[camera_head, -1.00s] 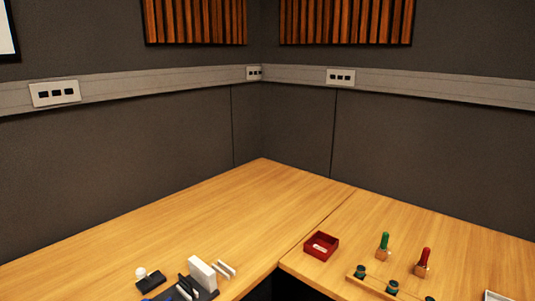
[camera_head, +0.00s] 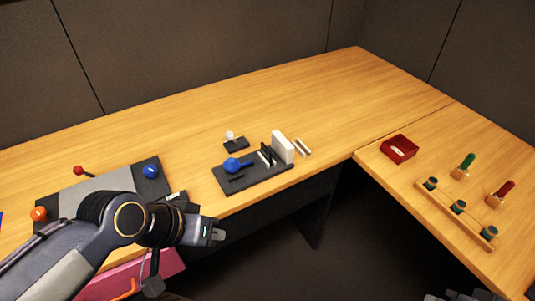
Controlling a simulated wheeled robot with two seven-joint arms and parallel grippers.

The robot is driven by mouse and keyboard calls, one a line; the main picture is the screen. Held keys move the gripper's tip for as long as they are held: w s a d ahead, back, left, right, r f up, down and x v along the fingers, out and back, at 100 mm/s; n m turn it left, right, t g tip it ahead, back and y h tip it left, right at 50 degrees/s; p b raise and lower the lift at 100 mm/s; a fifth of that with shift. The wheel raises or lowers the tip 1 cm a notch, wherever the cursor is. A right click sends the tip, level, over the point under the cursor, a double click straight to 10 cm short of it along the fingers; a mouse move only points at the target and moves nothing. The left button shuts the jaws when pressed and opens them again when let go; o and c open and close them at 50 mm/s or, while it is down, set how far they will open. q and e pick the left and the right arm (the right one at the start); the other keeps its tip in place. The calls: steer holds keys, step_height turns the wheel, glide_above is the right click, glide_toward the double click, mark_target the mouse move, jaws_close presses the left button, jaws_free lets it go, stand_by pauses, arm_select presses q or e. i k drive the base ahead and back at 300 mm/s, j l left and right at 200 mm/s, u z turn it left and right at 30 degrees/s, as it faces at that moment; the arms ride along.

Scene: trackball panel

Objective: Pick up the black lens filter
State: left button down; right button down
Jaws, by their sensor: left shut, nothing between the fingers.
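A thin black upright piece (camera_head: 267,154), which may be the black lens filter, stands in a dark tray (camera_head: 240,184) near the desk's front edge. It is small here, and I cannot tell its exact shape. A pale piece stands close beside it, with a white block (camera_head: 282,147) just to the right. My left gripper (camera_head: 219,234) is shut and empty. It is in front of the desk edge, lower left of the tray and apart from it.
A blue ball (camera_head: 231,164) sits on the tray's left part. A panel with a grey middle (camera_head: 95,188) and colored balls lies behind my left arm. A red box (camera_head: 399,149) and a wooden rack (camera_head: 455,215) stand on the right desk. The back of the left desk is clear.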

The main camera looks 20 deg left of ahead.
mark_target(266, 153)
steer(key=u, duration=0.4)
steer(key=i+u, duration=0.15)
steer(key=u, duration=0.3)
steer(key=i+l+u, duration=0.15)
steer(key=u, duration=0.25)
steer(key=i+l+u, duration=0.15)
steer(key=u, duration=0.3)
steer(key=i+l+u, duration=0.1)
steer(key=l+u, duration=0.15)
steer(key=u, duration=0.15)
steer(key=i+l, duration=0.1)
